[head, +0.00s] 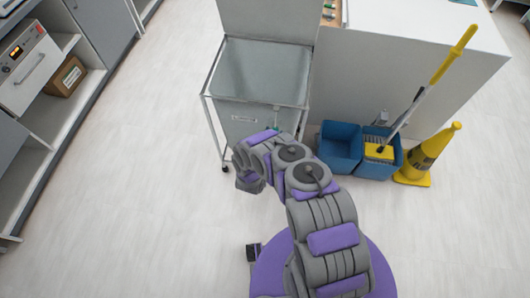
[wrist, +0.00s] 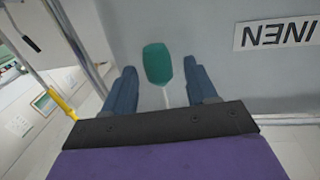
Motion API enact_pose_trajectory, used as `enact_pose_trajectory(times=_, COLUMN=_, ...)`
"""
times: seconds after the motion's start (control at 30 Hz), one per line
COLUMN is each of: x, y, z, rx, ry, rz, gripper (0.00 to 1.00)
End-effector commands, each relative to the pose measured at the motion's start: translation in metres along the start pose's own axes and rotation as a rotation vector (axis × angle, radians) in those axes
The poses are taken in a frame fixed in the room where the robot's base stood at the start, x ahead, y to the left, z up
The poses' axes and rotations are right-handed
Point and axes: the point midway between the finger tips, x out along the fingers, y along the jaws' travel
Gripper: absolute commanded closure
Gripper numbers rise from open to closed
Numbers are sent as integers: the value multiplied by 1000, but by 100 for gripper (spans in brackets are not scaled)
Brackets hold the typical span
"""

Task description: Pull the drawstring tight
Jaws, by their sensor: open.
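A teal toggle (wrist: 157,63) on a short white cord (wrist: 165,97) shows in the wrist view in front of a grey linen bag. My gripper (wrist: 158,66) is open, with one blue-grey finger to each side of the toggle and a visible gap on both sides. How deep the toggle sits between the fingers is hard to tell. The bag (head: 262,72) hangs in a metal frame in the head view and bears a white label, which also shows upside down in the wrist view (wrist: 279,32).
A raised grey lid (head: 268,20) stands behind the bag. Blue mop buckets (head: 340,150) and a yellow cone (head: 428,158) stand to the right, beside a white counter (head: 410,80). Shelves (head: 60,90) line the left. The floor between is clear.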

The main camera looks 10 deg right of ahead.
Motion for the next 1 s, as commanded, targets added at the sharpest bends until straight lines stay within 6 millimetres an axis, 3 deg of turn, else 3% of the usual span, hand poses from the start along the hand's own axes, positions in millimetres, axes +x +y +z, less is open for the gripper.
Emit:
enact_pose_trajectory(times=0.4, x=-94, y=-2, z=1, rx=-3, ry=1, rz=-6, gripper=43)
enact_pose_trajectory(times=0.6, x=-128, y=-3, z=2, rx=0, ry=2, rz=-5, gripper=43)
enact_pose_trajectory(times=0.8, x=-144, y=-1, z=1, rx=1, ry=2, rz=-2, gripper=43)
enact_pose_trajectory(times=1.0, x=-147, y=-1, z=1, rx=1, ry=3, rz=0, gripper=43)
